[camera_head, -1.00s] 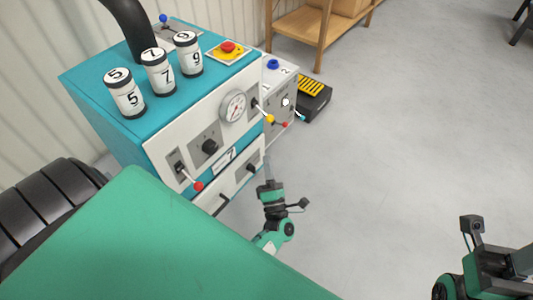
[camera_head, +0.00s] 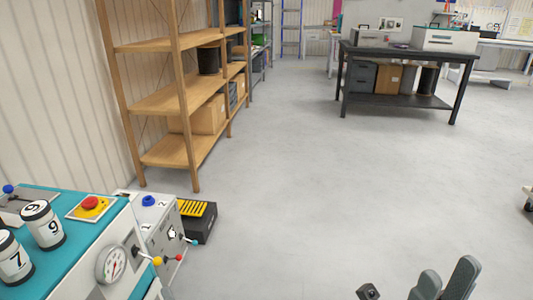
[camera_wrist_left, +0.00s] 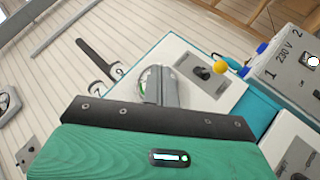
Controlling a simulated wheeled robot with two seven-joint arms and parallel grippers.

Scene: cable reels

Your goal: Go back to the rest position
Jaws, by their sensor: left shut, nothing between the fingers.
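My left gripper shows only in the left wrist view (camera_wrist_left: 163,88), where its grey fingers are shut and empty. Behind them is the machine's white front panel (camera_wrist_left: 195,55), with the gauge partly hidden by the fingers; I cannot tell the distance between them. My right gripper (camera_head: 447,273) is at the bottom edge of the head view, cut off by the frame. Its two dark fingertips stand apart with nothing seen between them, above bare floor. Most of both arms is out of the head view.
The teal machine (camera_head: 98,240) is at the lower left, with numbered cylinders (camera_head: 43,225) and a red button (camera_head: 90,203) on top. A black and yellow box (camera_head: 198,220) lies beside it. A wooden shelf (camera_head: 165,101) and dark table (camera_head: 405,53) stand farther back. The central floor is clear.

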